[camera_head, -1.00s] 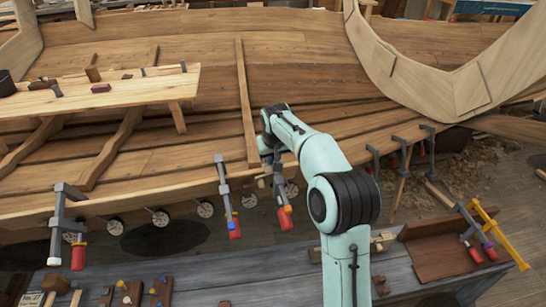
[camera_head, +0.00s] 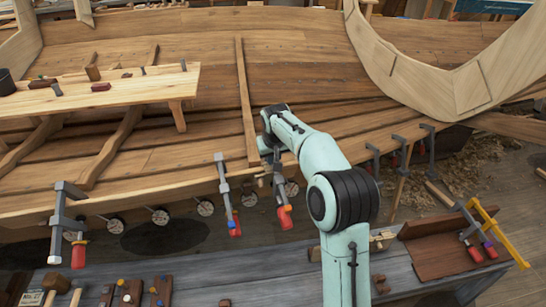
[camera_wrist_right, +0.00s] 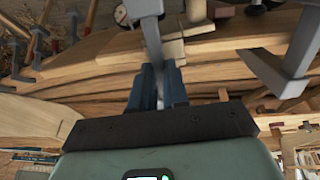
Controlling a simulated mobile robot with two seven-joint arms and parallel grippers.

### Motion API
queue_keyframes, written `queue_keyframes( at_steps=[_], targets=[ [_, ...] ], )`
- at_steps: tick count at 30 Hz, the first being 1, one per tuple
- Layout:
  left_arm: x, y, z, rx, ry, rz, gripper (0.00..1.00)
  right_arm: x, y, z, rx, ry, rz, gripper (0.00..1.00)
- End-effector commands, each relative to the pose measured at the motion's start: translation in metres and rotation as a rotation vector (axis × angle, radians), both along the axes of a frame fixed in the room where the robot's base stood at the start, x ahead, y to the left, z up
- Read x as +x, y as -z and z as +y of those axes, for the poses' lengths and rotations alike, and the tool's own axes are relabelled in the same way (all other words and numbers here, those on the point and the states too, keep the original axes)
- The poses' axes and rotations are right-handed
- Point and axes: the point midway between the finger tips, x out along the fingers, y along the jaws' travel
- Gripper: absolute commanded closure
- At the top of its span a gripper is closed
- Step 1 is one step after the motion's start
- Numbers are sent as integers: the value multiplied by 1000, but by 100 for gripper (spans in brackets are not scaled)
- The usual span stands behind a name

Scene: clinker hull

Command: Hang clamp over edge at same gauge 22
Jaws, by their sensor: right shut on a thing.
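My right gripper (camera_wrist_right: 158,88) is shut on a grey clamp (camera_wrist_right: 150,28), whose bar runs up out of the right wrist view. In the head view the held clamp (camera_head: 279,188) hangs nearly upright at the hull's plank edge (camera_head: 185,185), its red handle lowest. My arm hides its top, so I cannot tell whether it rests on the edge. A second clamp (camera_head: 226,190) hangs over the edge just to its left, and another (camera_head: 60,228) hangs at the far left. My left gripper is out of view. No gauge number is readable.
More clamps (camera_head: 430,148) hang on the edge to the right. A workbench (camera_head: 250,285) below carries small tools and a brown tray (camera_head: 430,255). A yellow clamp (camera_head: 500,237) is at its right end. A plank bench (camera_head: 130,90) stands on the hull at left.

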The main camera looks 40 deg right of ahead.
Motion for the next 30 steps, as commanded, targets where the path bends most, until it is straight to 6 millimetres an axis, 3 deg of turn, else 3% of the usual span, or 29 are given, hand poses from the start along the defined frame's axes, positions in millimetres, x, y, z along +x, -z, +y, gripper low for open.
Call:
queue_keyframes(
  at_steps=[5, 6, 8, 20, 30],
  targets=[
    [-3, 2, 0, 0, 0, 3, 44, -4, 3, 1, 3, 0, 10, 100],
    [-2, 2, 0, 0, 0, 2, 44, -4, 3, 1, 3, 0, 10, 72],
    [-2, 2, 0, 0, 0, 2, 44, -3, 3, 1, 3, 1, 9, 56],
    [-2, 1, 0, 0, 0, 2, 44, -4, -5, 2, 1, 0, 5, 56],
    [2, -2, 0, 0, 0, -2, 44, -23, -73, 14, 1, -2, -1, 56]
  ],
)
